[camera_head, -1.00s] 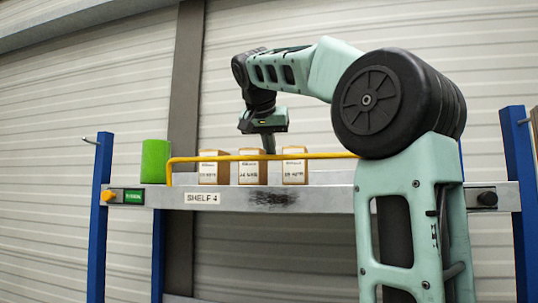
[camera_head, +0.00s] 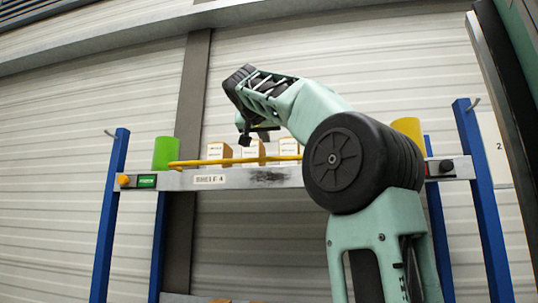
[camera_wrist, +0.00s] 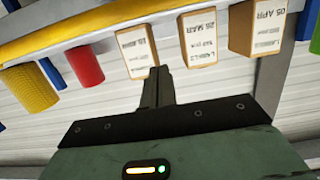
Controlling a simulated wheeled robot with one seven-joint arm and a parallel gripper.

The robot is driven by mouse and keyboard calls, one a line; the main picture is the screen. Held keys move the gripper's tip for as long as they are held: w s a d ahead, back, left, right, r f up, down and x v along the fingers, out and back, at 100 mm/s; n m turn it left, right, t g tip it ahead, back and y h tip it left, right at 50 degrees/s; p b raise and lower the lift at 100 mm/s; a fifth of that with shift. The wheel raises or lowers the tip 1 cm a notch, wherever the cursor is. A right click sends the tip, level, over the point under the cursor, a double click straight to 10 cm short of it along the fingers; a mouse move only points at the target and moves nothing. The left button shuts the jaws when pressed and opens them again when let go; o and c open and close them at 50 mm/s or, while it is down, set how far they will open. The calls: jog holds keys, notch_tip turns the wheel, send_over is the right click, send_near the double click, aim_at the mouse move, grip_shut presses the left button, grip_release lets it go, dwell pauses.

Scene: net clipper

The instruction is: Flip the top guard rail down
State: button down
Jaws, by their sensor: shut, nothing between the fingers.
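The top guard rail (camera_head: 220,162) is a yellow bar along the front of the upper shelf (camera_head: 215,180), labelled SHELF 4. It sits close above the shelf's front beam and crosses the lower part of the boxes. Its right end is hidden behind my arm. In the wrist view the yellow rail (camera_wrist: 110,28) runs across the top, past my fingertips. My gripper (camera_head: 246,141) is shut and empty, just above the rail, in front of the middle box. In the wrist view my gripper (camera_wrist: 157,72) overlaps the left box; I cannot tell whether it touches anything.
Several small labelled boxes (camera_head: 218,151) stand behind the rail. A green cylinder (camera_head: 164,153) stands at the left and a yellow cylinder (camera_head: 408,130) at the right. A red cylinder (camera_wrist: 86,66) shows in the wrist view. Blue posts (camera_head: 110,215) bear the shelf.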

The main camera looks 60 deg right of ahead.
notch_tip(320, 180, down, 6)
jog(key=s+a+t+h+b, duration=0.1)
jog(key=h+b, duration=0.5)
jog(key=b, duration=1.5)
jog(key=shift+a+f+t+h, duration=0.25)
jog(key=shift+a+t+h, duration=0.15)
jog(key=shift+a+t, duration=0.4)
jog(key=shift+s+a+f+b, duration=0.1)
jog(key=shift+f+b, duration=0.1)
jog(key=shift+b, duration=0.55)
jog(key=shift+r, duration=0.1)
